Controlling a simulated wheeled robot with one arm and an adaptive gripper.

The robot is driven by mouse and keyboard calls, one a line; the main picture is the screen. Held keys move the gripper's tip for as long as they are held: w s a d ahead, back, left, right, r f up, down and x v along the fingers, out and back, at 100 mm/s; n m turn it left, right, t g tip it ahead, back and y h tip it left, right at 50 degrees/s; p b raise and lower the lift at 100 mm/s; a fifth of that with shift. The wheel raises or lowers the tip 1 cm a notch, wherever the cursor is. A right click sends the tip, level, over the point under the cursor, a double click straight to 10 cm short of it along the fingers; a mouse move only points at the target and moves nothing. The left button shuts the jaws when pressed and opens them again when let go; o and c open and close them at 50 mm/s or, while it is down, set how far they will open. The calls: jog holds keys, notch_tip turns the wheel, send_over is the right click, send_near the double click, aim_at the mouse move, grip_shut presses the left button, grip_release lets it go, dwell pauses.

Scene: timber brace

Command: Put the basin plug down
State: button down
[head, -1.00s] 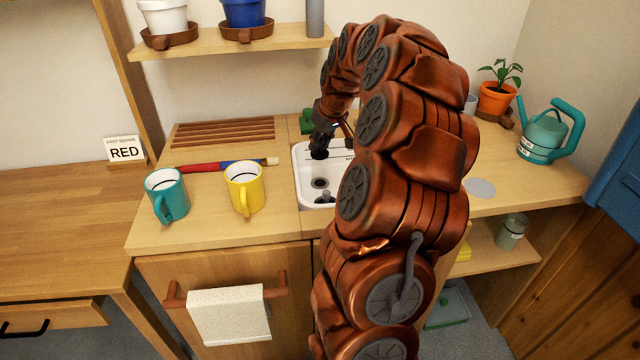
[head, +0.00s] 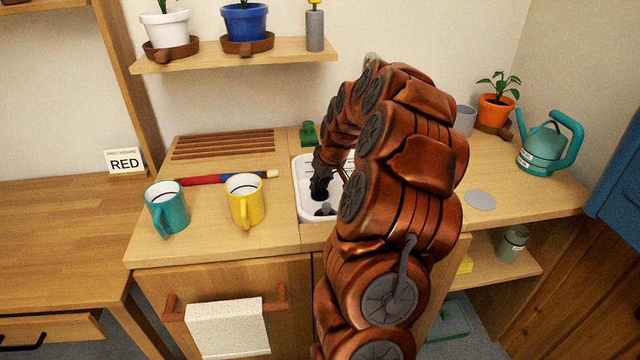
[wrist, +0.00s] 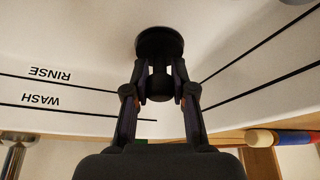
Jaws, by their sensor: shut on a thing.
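The basin plug shows in the wrist view as a dark round disc (wrist: 160,42) with a short stem. My gripper (wrist: 160,88) is shut on the stem, with a fingertip on each side. In the head view my gripper (head: 320,188) reaches down into the white basin (head: 304,178) and covers the drain there. I cannot tell whether the plug touches the basin floor. In the wrist view the basin wall carries black lines marked RINSE and WASH.
A yellow mug (head: 244,203) and a teal mug (head: 167,212) stand left of the basin, before a red and blue rod (head: 205,180). A green object (head: 308,133) sits behind the basin. A teal watering can (head: 543,150) and a grey disc (head: 480,200) are on the right counter.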

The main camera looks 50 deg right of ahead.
jog(key=shift+f, duration=0.25)
jog(key=c, duration=1)
grip_release()
jog(key=shift+o, duration=0.2)
jog(key=shift+r, duration=0.45)
jog(key=v, duration=1.1)
jog(key=shift+r, duration=0.3)
jog(key=shift+s, duration=0.15)
